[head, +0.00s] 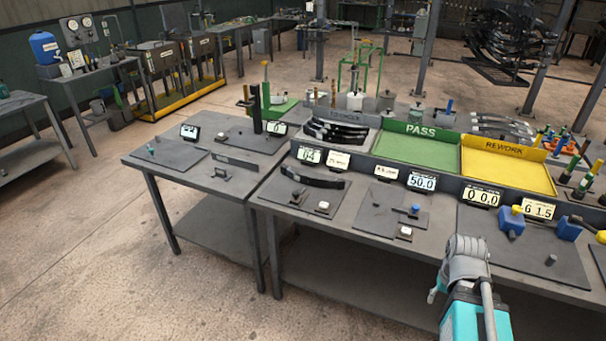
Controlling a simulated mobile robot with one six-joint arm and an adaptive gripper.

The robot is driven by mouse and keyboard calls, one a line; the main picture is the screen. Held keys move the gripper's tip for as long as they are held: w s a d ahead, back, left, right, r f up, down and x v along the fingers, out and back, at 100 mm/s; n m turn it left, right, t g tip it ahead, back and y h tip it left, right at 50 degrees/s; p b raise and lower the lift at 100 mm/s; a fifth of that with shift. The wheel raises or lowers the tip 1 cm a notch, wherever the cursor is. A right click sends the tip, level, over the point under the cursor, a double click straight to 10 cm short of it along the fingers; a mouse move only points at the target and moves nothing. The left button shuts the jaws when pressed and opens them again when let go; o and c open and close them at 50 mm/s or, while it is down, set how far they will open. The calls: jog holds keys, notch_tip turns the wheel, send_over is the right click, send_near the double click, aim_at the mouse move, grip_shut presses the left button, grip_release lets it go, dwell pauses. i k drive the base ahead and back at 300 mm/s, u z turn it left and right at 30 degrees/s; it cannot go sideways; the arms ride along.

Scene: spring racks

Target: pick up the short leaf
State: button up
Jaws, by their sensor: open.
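A single dark curved leaf (312,177) lies on a grey fixture plate on the front table, left of centre, near a small post and a white button. Several more dark leaves (340,130) lie stacked in a grey tray behind it. I cannot tell for certain which leaf is the short one. Part of my arm, grey and teal, reaches in at the bottom right, well apart from the leaves. I cannot make out gripper fingers there.
Behind the displays stand a green PASS tray (415,150) and a yellow REWORK tray (507,172), both empty. Another fixture plate (380,215) and blue blocks (511,221) occupy the front table. A dark upright post (256,108) stands on the left table. Floor at left is clear.

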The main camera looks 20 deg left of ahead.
aim_at(339, 184)
jog(key=u, duration=0.4)
jog(key=i, duration=1.15)
jog(key=u, duration=0.65)
